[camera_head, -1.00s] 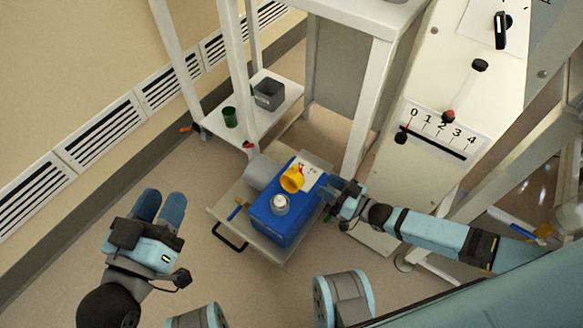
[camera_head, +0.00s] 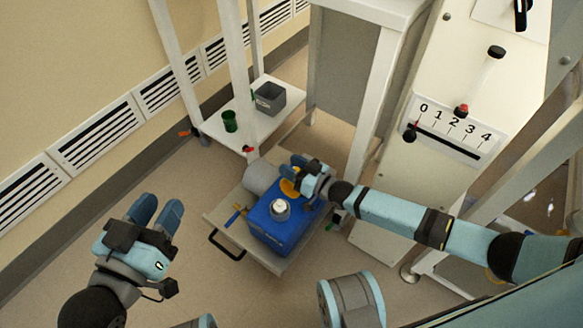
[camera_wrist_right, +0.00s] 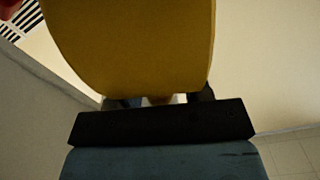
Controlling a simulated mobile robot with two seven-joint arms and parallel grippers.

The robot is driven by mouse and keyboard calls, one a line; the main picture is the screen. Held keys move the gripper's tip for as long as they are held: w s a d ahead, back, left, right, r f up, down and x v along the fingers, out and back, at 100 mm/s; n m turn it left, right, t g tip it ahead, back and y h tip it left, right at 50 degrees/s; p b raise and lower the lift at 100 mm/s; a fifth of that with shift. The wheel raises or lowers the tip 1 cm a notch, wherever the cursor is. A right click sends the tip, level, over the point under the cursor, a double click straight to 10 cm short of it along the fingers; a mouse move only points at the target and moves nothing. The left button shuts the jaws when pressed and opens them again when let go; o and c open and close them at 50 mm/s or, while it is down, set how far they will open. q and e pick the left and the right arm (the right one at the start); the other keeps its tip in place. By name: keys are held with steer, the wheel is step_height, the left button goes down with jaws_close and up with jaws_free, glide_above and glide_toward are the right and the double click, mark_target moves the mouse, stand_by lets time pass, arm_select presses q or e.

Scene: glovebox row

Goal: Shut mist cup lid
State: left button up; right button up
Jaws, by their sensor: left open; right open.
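The yellow mist cup lid (camera_head: 289,188) is on top of the blue box (camera_head: 281,237), partly hidden behind my right gripper (camera_head: 297,168). In the right wrist view a large yellow surface (camera_wrist_right: 135,45) fills the upper middle, very close to the camera. My right gripper is open, right at the yellow part; whether it touches cannot be told. A white round cap (camera_head: 280,207) sits on the blue box in front of the yellow part. My left gripper (camera_head: 158,209) is open and empty over the floor at left, away from the box.
The box stands on a pulled-out tray (camera_head: 213,217) with a black handle and a grey cylinder (camera_head: 261,176). A shelf with a green cup (camera_head: 230,121) and grey bin (camera_head: 270,98) stands behind. A panel with a numbered scale (camera_head: 452,132) is at right.

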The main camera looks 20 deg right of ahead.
steer(key=shift+a, duration=0.1)
jaws_close()
steer(key=shift+r, duration=0.1)
